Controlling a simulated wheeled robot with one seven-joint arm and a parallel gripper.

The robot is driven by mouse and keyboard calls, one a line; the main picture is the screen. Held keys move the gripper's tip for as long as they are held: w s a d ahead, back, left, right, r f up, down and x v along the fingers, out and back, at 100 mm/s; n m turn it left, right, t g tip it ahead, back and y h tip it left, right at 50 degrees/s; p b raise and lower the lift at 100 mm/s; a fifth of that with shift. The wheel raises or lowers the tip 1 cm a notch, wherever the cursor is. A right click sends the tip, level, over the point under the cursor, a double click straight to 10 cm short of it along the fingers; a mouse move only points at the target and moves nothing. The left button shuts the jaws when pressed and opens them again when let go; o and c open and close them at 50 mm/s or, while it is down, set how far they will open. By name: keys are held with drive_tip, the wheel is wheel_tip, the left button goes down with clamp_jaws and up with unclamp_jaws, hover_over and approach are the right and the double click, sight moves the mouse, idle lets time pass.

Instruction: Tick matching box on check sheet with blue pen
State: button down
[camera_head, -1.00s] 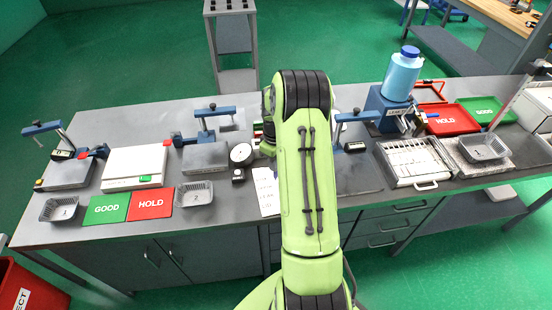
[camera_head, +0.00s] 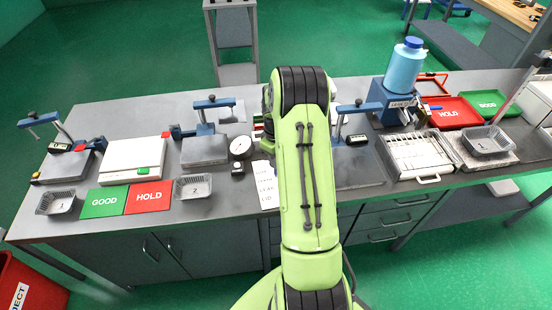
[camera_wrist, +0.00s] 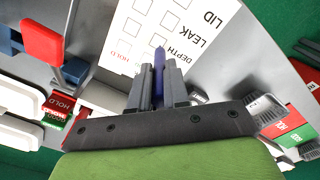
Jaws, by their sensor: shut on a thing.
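The white check sheet (camera_wrist: 190,22) spreads across the top of the wrist view, with rows of empty-looking boxes and the words LID, LEAK, DEPTH and a red HOLD. My gripper (camera_wrist: 159,80) is shut on the blue pen (camera_wrist: 158,62), whose dark upright shaft shows between the fingers. The pen's end lies in front of the sheet near the DEPTH row; I cannot tell whether it touches the paper. In the head view the sheet (camera_head: 265,187) lies at the bench's front edge, partly behind my arm, which hides the gripper and pen.
Left of the sheet are a dial gauge (camera_head: 240,146), wire-like trays (camera_head: 193,187), and green GOOD (camera_head: 104,202) and red HOLD (camera_head: 149,198) mats. Right are a white slotted tray (camera_head: 414,154), a blue bottle (camera_head: 405,65) and red (camera_head: 455,112) and green (camera_head: 490,104) trays.

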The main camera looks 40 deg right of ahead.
drive_tip(key=shift+f, duration=0.35)
idle(0.5)
drive_tip(key=shift+s+b, duration=0.4)
drive_tip(key=shift+b, duration=0.05)
idle(0.5)
drive_tip(key=shift+w+d, duration=0.3)
drive_tip(key=shift+d, duration=0.2)
idle(0.7)
wheel_tip(320, 180, up, 6)
drive_tip(key=p, duration=0.3)
drive_tip(key=shift+p, duration=0.4)
idle(0.3)
